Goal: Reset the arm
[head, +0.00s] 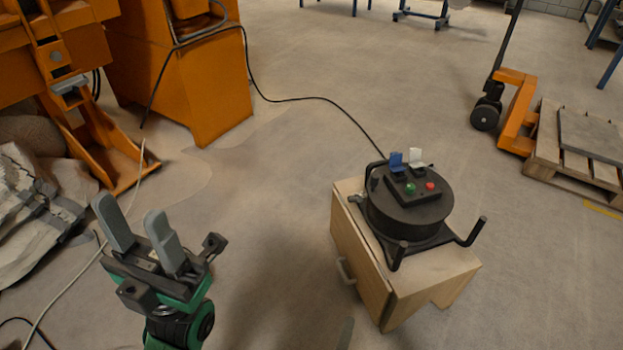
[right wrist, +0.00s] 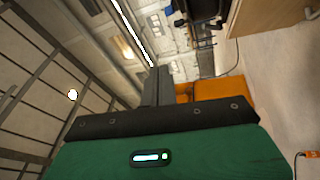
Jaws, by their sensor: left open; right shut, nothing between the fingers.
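My left gripper (head: 129,212) is in the lower left of the head view, held over the floor with its two grey fingers apart and nothing between them. It is left of the wooden cabinet and apart from it. My right gripper (right wrist: 156,77) shows in the right wrist view with its fingers together and empty. In the head view only a small grey-green tip shows at the bottom edge, and I cannot tell for sure what it is. A black round control unit (head: 408,212) with a green button, a red button, and blue and white covers stands on the cabinet.
The wooden cabinet (head: 367,262) has a handle on its front. An orange machine (head: 198,88) stands at the upper left, with a black cable to the control unit. Crumpled sacks (head: 35,215) lie at the left. A pallet jack (head: 517,115) and pallet (head: 575,165) are at the right.

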